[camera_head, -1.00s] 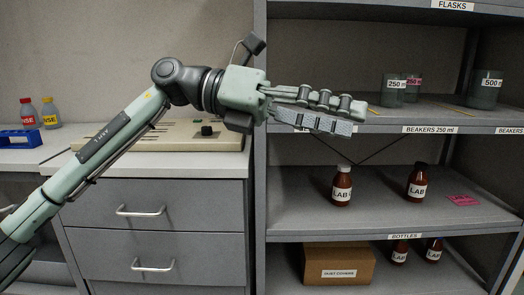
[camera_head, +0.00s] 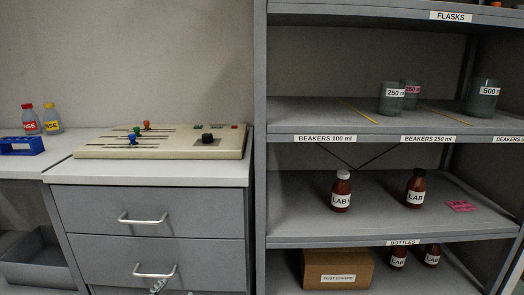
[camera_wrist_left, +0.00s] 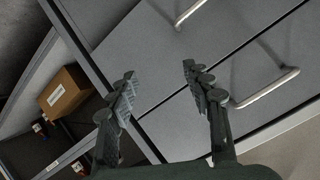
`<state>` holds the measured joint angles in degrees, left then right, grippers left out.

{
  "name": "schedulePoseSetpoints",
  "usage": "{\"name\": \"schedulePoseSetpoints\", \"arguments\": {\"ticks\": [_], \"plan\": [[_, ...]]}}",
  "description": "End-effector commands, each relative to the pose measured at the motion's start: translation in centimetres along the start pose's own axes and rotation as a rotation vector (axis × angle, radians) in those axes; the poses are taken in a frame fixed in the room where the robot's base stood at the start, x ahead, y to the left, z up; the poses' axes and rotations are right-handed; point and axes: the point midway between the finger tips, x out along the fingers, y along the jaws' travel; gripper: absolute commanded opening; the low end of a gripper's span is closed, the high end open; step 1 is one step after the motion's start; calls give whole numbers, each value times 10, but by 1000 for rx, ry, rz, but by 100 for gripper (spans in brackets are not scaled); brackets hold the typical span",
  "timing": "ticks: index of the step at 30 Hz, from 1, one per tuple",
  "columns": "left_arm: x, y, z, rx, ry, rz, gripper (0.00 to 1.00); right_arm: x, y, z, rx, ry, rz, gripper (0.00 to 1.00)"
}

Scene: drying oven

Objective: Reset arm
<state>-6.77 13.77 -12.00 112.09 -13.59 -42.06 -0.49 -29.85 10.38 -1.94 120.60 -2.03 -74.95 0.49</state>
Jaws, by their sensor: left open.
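My left gripper (camera_wrist_left: 159,76) is open in the left wrist view, with its two fingers apart and nothing between them. Behind it is the grey drawer cabinet (camera_wrist_left: 178,115) with its metal handles. In the head view only a small tip of a gripper (camera_head: 160,285) shows at the bottom edge, in front of the lower drawer. The rest of the arm is out of that picture. My right gripper is in neither view.
The shelf unit (camera_head: 395,229) at right holds beakers (camera_head: 393,101), brown bottles (camera_head: 341,193) and a cardboard box (camera_head: 337,269). A beige panel with knobs (camera_head: 165,142) lies on the counter, near two wash bottles (camera_head: 30,119) and a blue rack (camera_head: 21,146). Space above the counter is clear.

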Motion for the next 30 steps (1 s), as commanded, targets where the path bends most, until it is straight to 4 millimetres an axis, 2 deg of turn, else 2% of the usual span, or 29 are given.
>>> {"name": "schedulePoseSetpoints", "arguments": {"ticks": [1, 6, 9, 12, 15, 18, 30], "plan": [[-11, 9, 40, -35, -103, 24, 50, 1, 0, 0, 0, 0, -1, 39], [-60, 37, 156, -136, -429, 95, 50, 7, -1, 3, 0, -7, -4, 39], [-96, 51, 207, -181, -591, 131, 50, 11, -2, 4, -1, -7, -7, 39], [-127, 62, 244, -212, -715, 159, 50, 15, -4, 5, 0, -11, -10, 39], [-148, 69, 264, -232, -791, 178, 50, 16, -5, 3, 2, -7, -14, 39], [-158, 71, 273, -240, -825, 185, 50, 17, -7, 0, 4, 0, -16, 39], [-158, 72, 273, -241, -827, 185, 50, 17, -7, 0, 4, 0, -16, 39]]}}
